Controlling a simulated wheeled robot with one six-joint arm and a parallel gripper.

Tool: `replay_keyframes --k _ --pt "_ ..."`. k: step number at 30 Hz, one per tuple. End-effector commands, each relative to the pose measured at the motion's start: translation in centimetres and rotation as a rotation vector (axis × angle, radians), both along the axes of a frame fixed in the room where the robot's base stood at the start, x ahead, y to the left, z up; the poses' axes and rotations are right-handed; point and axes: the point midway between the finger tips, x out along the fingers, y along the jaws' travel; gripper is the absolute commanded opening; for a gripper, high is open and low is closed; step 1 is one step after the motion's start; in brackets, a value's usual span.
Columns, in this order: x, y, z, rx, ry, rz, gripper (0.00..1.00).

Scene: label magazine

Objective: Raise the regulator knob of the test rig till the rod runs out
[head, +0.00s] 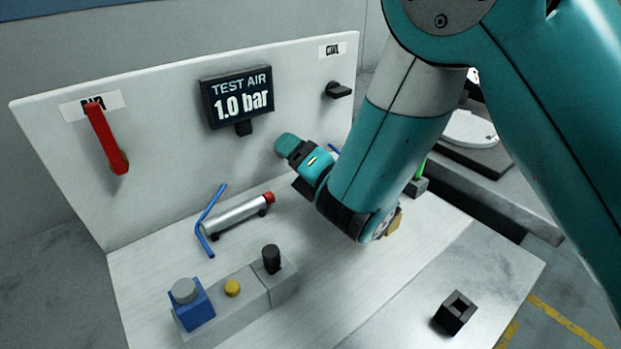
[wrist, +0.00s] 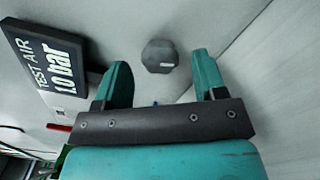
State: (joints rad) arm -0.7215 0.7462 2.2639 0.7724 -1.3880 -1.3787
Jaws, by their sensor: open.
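In the wrist view a dark grey, many-sided knob (wrist: 159,56) with a small pale mark stands on the panel, ahead of and between my two teal fingers. It appears to be the regulator knob. My gripper (head: 300,155) is open, facing the panel right of and below the display; the fingers show no contact with the knob. In the head view my gripper hides the knob. The black display (head: 237,97) reads TEST AIR 1.0 bar. A silver cylinder (head: 233,215) with a red end piece (head: 268,197) lies on the bench by the panel.
A red lever (head: 107,140) hangs on the panel's left and a black handle (head: 338,90) is at upper right. A blue tube (head: 209,222) bends beside the cylinder. A grey block with a yellow button (head: 232,288) and a black socket (head: 455,312) stand in front.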

Motion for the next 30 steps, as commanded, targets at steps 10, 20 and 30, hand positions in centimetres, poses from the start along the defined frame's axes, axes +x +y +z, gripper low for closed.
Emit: replay_keyframes --k 10,20,30 --pt "-3.4 -2.3 -0.4 0.001 0.000 0.001 0.65" --pt "-4.0 -2.7 0.0 -0.001 0.001 0.000 0.65" --pt "-4.0 -2.7 0.0 -0.001 0.001 0.000 0.65"
